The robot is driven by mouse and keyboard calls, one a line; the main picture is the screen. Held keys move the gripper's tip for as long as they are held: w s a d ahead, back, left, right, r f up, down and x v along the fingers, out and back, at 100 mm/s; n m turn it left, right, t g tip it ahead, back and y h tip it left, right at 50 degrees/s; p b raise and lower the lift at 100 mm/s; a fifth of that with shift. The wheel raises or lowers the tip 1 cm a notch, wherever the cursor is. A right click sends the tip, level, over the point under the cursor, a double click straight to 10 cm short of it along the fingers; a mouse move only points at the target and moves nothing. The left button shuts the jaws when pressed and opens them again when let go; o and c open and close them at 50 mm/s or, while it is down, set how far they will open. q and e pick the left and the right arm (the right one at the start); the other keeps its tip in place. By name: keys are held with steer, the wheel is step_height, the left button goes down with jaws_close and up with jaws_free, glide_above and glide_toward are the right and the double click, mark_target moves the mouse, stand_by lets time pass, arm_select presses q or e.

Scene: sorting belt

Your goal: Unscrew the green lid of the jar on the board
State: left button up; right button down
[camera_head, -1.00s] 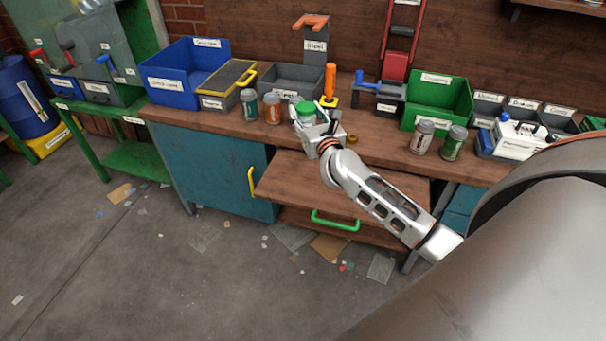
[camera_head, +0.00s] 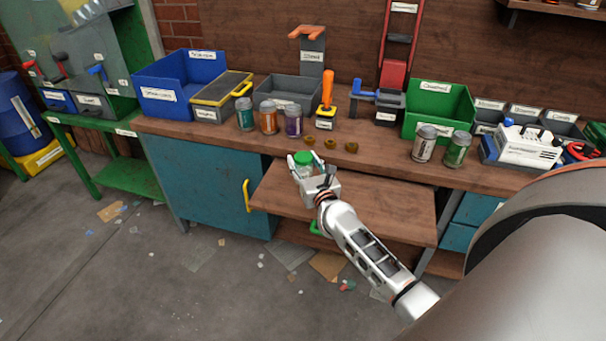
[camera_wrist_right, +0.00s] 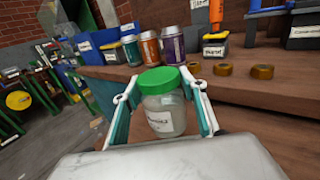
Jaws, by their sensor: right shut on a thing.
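The jar (camera_wrist_right: 163,115) is clear glass with pale contents and a white label. Its green lid (camera_wrist_right: 166,80) is on top; the lid also shows in the head view (camera_head: 303,158). My right gripper (camera_head: 305,170) is shut on the jar body, with one finger on each side in the wrist view, below the lid. The jar is upright, in front of the bench edge and over the back part of the brown pull-out board (camera_head: 385,205). I cannot tell whether its base touches the board. My left gripper is not in view.
On the bench behind stand a teal can (camera_head: 245,114), an orange can (camera_head: 268,118) and a purple can (camera_head: 293,120). Three brass rings (camera_head: 330,144) lie near the bench's front edge. The right part of the board is clear beside my right arm.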

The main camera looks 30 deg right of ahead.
mark_target(303, 171)
step_height(303, 171, down, 4)
steer(key=shift+b, duration=1.2)
steer(key=shift+r, duration=0.2)
steer(key=shift+f, duration=0.25)
steer(key=c, duration=1.4)
jaws_free()
steer(key=shift+c, duration=0.2)
steer(key=shift+o, duration=1.3)
steer(key=shift+r, duration=0.1)
